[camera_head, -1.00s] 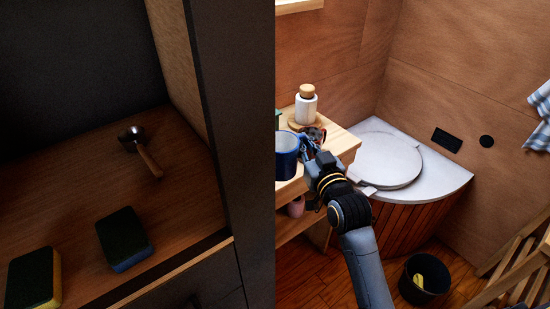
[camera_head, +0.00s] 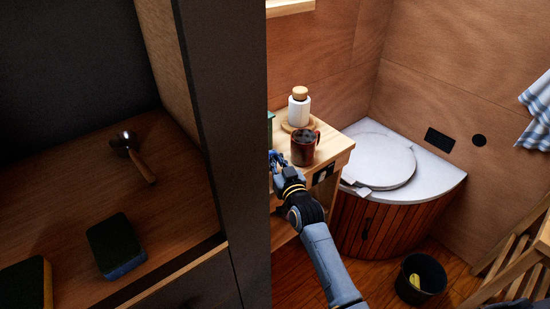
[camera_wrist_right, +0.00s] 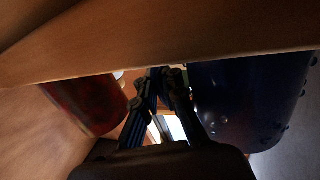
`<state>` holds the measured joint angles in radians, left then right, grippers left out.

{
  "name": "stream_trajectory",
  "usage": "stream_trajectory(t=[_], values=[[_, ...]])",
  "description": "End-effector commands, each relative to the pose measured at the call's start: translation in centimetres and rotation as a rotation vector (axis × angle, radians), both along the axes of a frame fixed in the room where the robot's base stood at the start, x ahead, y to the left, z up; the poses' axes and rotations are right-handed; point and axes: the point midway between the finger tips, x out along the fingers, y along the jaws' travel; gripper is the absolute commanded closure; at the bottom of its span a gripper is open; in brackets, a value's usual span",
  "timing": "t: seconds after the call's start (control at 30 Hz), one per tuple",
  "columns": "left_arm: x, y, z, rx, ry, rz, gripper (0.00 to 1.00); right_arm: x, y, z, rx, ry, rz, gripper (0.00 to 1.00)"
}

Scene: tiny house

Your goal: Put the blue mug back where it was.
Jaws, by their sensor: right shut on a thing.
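My right gripper (camera_head: 275,158) is beside the front edge of the wooden stand, partly cut off by the dark cabinet panel. In the right wrist view its fingers (camera_wrist_right: 162,85) are close together, next to the blue mug (camera_wrist_right: 250,105), which is dark blue and fills the right side. The gripper is shut on the blue mug, though the exact contact point is hard to see. The blue mug is hidden in the head view. A dark red-brown mug (camera_head: 304,147) stands on the stand; a red shape (camera_wrist_right: 90,103) shows left of the fingers in the wrist view. My left gripper is not in view.
The wooden stand (camera_head: 338,150) also holds a white bottle (camera_head: 299,110) with a wooden cap. The dark cabinet panel (camera_head: 215,110) blocks the view on the left. Inside the cabinet are sponges (camera_head: 116,246) and a metal scoop (camera_head: 136,157). A black bucket (camera_head: 421,278) stands on the floor.

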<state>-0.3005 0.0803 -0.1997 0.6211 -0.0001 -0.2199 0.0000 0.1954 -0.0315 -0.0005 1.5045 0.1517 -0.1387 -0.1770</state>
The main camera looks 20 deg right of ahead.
Motion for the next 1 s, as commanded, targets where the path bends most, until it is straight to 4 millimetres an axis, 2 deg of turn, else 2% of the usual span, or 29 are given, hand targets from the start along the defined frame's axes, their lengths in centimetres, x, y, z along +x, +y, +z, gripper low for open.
stream_trajectory(t=[0.27,0.4,0.43,0.8,1.0], values=[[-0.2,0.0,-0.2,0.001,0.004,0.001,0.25,0.0,0.0,-0.2,0.001,-0.002,0.000,1.00],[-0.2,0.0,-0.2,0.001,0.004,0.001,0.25,0.0,0.0,-0.3,0.000,0.000,0.000,0.72],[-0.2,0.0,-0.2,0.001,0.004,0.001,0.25,0.0,0.0,-0.3,0.000,0.000,0.000,0.69],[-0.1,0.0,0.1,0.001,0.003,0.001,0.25,-0.2,0.0,0.1,0.001,0.000,0.001,0.69],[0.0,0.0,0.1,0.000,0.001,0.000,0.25,-3.3,-0.1,-0.1,0.000,0.003,0.001,0.69]])
